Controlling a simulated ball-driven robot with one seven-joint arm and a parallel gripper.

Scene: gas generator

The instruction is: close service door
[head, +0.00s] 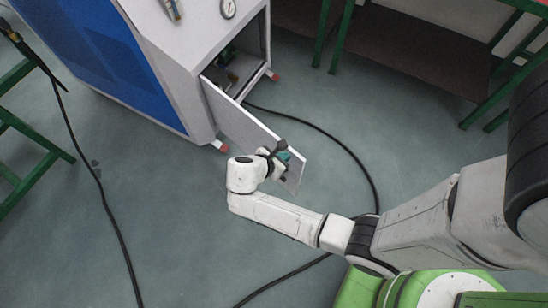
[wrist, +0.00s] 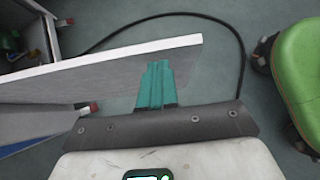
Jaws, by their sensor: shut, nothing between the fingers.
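The service door (head: 240,122) is a flat white-grey panel on the generator cabinet (head: 205,60). It stands wide open in the head view, swung out from the cabinet front. In the wrist view the door (wrist: 110,68) runs from the left to its free edge near the middle. My gripper (head: 284,156) is beside the door near its free end. In the wrist view its teal fingers (wrist: 157,68) are together, close to the door's face and overlapping it in the picture. I cannot tell whether they touch it.
Black cables (head: 345,150) lie on the floor behind the door and at the left. Green-framed benches (head: 400,50) stand at the back right. A green frame (head: 25,140) stands at the left. The floor (head: 160,220) in front of the cabinet is otherwise clear.

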